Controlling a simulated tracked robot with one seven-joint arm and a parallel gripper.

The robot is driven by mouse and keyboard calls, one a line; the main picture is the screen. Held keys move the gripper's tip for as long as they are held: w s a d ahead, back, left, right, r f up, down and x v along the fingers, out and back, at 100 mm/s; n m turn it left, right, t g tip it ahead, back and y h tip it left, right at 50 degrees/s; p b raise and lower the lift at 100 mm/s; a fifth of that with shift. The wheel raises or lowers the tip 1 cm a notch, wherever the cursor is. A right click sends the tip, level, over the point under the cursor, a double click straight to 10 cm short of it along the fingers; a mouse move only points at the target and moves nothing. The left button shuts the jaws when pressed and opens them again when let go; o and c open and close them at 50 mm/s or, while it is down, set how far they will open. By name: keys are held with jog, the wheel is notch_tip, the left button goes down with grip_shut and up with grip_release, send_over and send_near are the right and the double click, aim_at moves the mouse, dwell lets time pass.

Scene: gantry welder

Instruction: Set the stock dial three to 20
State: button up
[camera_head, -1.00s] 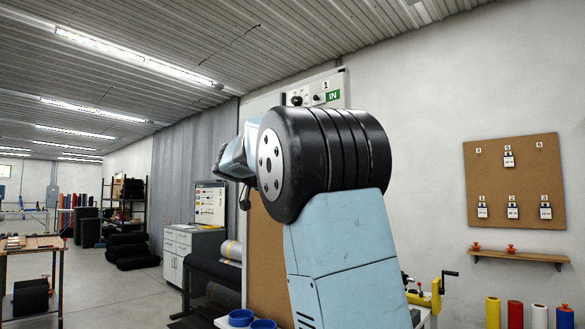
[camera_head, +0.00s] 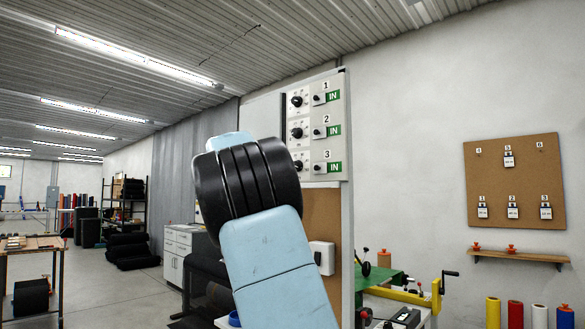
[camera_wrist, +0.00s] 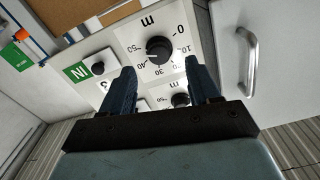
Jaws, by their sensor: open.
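The stock dial panel (camera_head: 318,125) has three rows marked 1, 2 and 3, each with a black knob, a small switch and a green IN label. In the head view my arm's black joint covers most of dial three's place, and my gripper is hidden. In the upside-down wrist view, dial three (camera_wrist: 158,48) is a round black knob on a white plate with a numbered scale. Its exact setting is too small to read surely. My gripper (camera_wrist: 159,65) is open, its two dark fingers on either side below the knob, apparently not touching it.
The neighbouring dial (camera_wrist: 180,99) shows between my fingers, near the right one. A small switch (camera_wrist: 97,67) sits left of dial three. A door with a metal handle (camera_wrist: 248,57) is at the right in the wrist view. A corkboard (camera_head: 512,180) hangs on the right wall.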

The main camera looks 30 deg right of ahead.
jog(key=shift+x, duration=2.85)
jog(key=shift+a, duration=0.1)
jog(key=shift+c, duration=0.3)
jog(key=c, duration=1)
